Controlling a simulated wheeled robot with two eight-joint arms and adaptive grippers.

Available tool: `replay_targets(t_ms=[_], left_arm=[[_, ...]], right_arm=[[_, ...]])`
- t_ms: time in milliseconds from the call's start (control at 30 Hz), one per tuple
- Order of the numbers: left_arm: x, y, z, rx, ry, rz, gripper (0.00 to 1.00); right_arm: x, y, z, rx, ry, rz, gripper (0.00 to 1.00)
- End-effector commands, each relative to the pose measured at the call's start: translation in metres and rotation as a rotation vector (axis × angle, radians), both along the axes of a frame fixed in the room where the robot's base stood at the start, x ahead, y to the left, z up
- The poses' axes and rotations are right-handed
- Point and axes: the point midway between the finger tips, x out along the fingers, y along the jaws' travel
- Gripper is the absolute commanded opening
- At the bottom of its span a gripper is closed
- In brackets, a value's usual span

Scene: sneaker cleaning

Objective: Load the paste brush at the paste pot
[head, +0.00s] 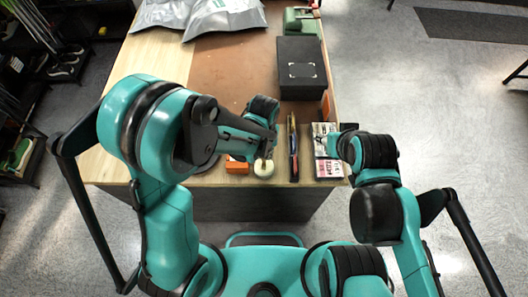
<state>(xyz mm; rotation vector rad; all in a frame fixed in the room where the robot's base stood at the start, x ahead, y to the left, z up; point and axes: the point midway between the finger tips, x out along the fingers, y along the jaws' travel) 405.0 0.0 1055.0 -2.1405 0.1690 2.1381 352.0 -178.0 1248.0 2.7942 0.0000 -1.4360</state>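A small round whitish pot (263,168), which looks like the paste pot, stands near the front edge of the workbench. My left gripper (265,150) is just above and behind it, pointing down. The wrist hides its fingers, so I cannot tell whether it is open or shut or whether it holds a brush. I cannot make out the paste brush clearly. My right gripper (338,142) is at the bench's right edge, beside a printed packet (326,168); its fingers are too small and hidden to read.
An orange block (236,168) lies left of the pot. A dark, narrow upright-looking item (293,155) lies right of it. A black box (302,70) and a green case (300,20) stand farther back. Grey bags (222,18) lie at the back. The brown mat's middle (225,80) is clear.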

Motion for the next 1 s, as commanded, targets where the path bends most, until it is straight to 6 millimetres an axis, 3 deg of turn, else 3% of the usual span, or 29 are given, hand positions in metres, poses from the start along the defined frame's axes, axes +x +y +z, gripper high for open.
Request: replay_targets(t_ms=[433,1000], left_arm=[[0.0,0.0,0.003,0.0,0.001,0.0,0.0],[0.0,0.0,0.05,0.0,0.0,0.0,0.0]], right_arm=[[0.0,0.0,0.002,0.0,0.0,0.0,0.4],[0.0,0.0,0.034,0.0,0.0,0.0,0.4]])
